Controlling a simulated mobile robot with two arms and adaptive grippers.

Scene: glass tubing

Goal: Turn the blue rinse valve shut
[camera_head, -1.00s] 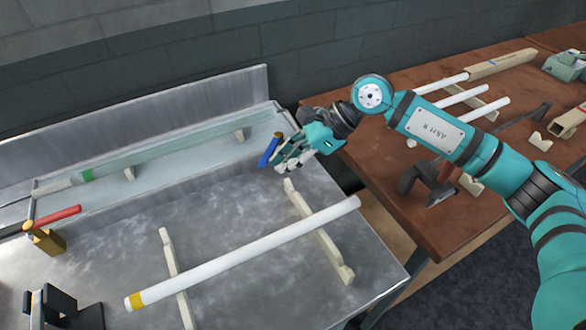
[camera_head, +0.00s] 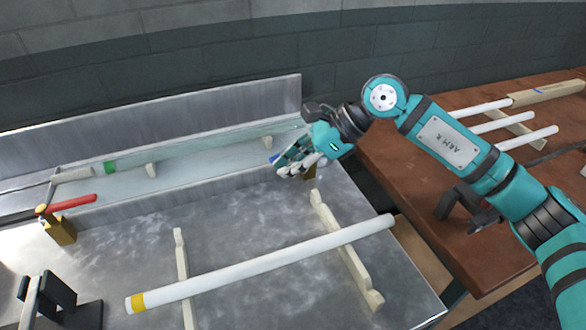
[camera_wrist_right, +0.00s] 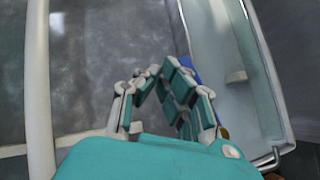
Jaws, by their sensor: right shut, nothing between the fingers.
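The blue rinse valve's handle (camera_head: 274,158) is mostly hidden behind my right gripper (camera_head: 289,167) in the head view. A bit of blue shows at the fingers' left edge, and part of a brass body (camera_head: 310,171) shows beneath the hand. In the right wrist view, the blue handle (camera_wrist_right: 187,62) shows just behind the fingers of my gripper (camera_wrist_right: 155,73). The fingers are closed together with nothing between them. They are right beside the handle; contact cannot be told. The handle's full angle is hidden.
A red-handled valve (camera_head: 68,204) on a brass body stands at the left. A long trough (camera_head: 200,158) with a clear tube runs along the back. A white tube with a yellow band (camera_head: 265,262) rests on two supports in front. A brown table (camera_head: 420,215) is at right.

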